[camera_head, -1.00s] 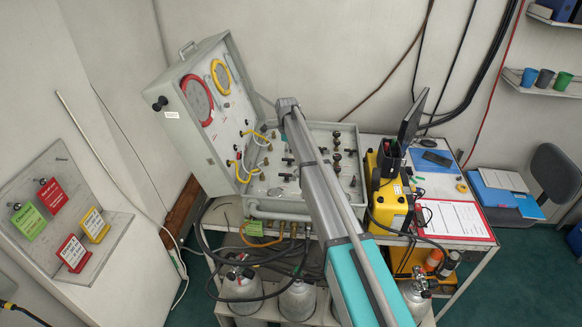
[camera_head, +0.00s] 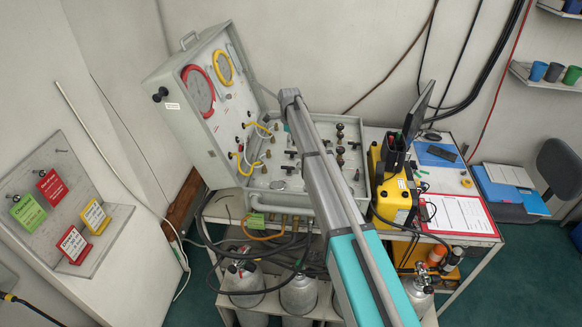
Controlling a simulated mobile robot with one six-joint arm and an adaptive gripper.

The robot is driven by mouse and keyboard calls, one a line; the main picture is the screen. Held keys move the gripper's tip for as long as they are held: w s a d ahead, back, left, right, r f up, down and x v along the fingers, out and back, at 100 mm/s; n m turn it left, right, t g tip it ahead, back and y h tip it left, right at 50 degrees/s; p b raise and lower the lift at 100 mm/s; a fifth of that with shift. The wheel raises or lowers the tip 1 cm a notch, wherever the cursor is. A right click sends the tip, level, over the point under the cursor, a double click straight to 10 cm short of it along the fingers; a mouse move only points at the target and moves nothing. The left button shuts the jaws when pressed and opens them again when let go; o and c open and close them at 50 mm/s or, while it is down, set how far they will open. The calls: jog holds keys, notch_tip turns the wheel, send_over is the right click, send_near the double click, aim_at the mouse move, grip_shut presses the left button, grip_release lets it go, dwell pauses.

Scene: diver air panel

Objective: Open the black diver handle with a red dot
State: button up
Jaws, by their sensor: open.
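The diver air panel is an open grey case (camera_head: 168,108) on a table, its lid raised at the left. Several small black handles (camera_head: 290,153) stand on its flat panel, left of my arm. More black handles and knobs (camera_head: 340,150) stand right of my arm. No red dot can be made out on any handle at this size. My arm reaches from the lower right up over the middle of the panel and covers part of it. My gripper is hidden behind the arm's far end, so its distance to the handles cannot be told.
A yellow case (camera_head: 393,203) and a clipboard (camera_head: 455,216) are on the table right of the panel. Gas cylinders (camera_head: 298,294) and hoses are below. A rack of coloured tags (camera_head: 72,243) stands at the left. The raised lid (camera_head: 190,130) bounds the panel's left side.

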aim_at(288, 170)
jog(key=shift+f+b, duration=6.35)
jog(key=shift+f, duration=0.2)
grip_shut()
